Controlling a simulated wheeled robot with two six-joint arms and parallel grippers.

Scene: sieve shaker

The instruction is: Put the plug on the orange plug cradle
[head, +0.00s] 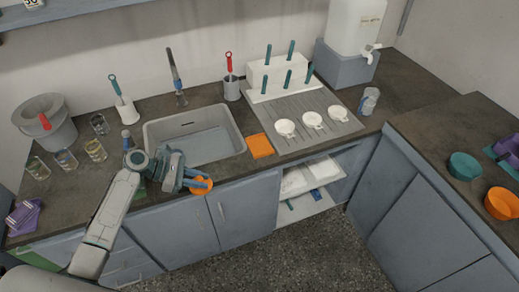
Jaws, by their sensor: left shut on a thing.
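My left gripper (190,178) is at the front edge of the counter, in front of the sink's left part. It is shut on a round orange thing (203,186), which looks like the plug. The gripper hides part of it, and it shows at the counter edge above the cabinet fronts. A flat orange square (261,146), which looks like the plug cradle, lies on the counter just right of the sink. Its top looks bare. The gripper is to its left and apart from it. My right gripper is not in view.
The grey sink (240,133) lies behind my gripper. A draining board (340,125) with white round pieces is right of the orange square. Several glass beakers (95,150) and a grey bucket (45,120) stand at left. Teal (465,166) and orange (502,203) bowls sit at right.

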